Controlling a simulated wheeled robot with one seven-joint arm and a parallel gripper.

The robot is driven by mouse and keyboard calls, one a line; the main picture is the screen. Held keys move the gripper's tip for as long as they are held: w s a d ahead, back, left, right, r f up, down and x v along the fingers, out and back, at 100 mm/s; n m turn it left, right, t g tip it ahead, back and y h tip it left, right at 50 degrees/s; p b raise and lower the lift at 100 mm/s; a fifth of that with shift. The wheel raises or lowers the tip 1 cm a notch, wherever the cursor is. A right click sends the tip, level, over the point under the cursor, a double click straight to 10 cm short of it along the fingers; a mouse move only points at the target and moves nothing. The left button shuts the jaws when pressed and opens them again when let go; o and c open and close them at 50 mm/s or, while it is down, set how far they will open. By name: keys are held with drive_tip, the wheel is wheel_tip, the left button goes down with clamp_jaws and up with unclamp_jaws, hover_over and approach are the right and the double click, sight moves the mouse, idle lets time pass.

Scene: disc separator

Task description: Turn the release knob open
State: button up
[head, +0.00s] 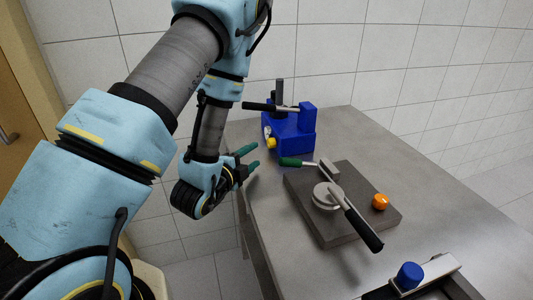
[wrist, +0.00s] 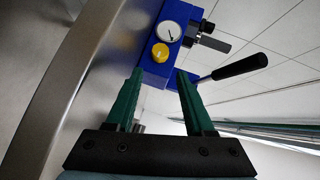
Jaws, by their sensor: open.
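A blue unit (head: 301,124) with a black lever stands at the far end of the bench. A round yellow knob (wrist: 160,52) is on its front face, just below a white dial gauge (wrist: 170,31). In the head view the yellow knob (head: 271,142) shows on the unit's left side. My gripper (head: 250,157) is open and empty beside the bench's left edge, pointing at that face. In the wrist view the knob appears between and beyond the green fingertips of my gripper (wrist: 160,72), with a gap left. The knob's turned position cannot be read.
A blue knob (head: 409,275) on a fixture is at the front right. Tiled walls stand behind.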

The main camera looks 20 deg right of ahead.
sight(269, 145)
drive_tip(key=shift+w+d+f+b, duration=0.3)
drive_tip(key=shift+d+f+b, duration=0.15)
drive_tip(key=shift+b, duration=0.65)
drive_tip(key=x, duration=0.7)
drive_tip(key=shift+r, duration=0.4)
drive_tip(key=shift+w+d+f, duration=0.15)
drive_tip(key=shift+w+d, duration=0.15)
drive_tip(key=shift+d, duration=0.1)
clamp_jaws()
